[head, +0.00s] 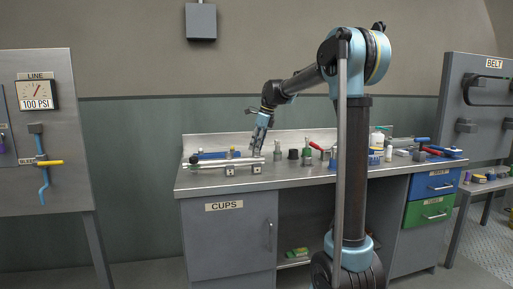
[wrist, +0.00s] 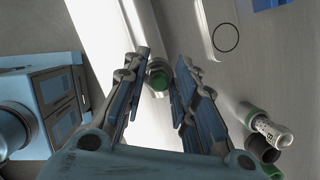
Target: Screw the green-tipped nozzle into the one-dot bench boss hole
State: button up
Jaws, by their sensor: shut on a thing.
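The nozzle's lower part is hidden beneath the green end. Two small pale blocks with dark dots, the left one (head: 230,171) and the right one (head: 257,169), stand at the bench front by the gripper. The dots are too small to count. The boss hole is hidden, so I cannot tell whether the nozzle sits in it.
The grey bench (head: 300,181) holds bottles, including a green-grey one (head: 306,151), and a dark cup (head: 293,154) to the gripper's right. Silvery rods (head: 225,161) lie left of it. In the wrist view a black ring (wrist: 225,38) and a white perforated part (wrist: 270,129) lie to the right.

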jog(key=shift+o, duration=0.2)
jog(key=shift+m+t, duration=0.3)
jog(key=shift+m, duration=0.6)
jog(key=shift+m, duration=0.9)
jog(key=shift+c, duration=0.2)
jog(key=shift+m+t, duration=0.3)
jog(key=shift+o, duration=0.2)
jog(key=shift+f+m+h, duration=0.1)
jog(key=shift+m+h, duration=0.2)
jog(key=shift+m, duration=0.2)
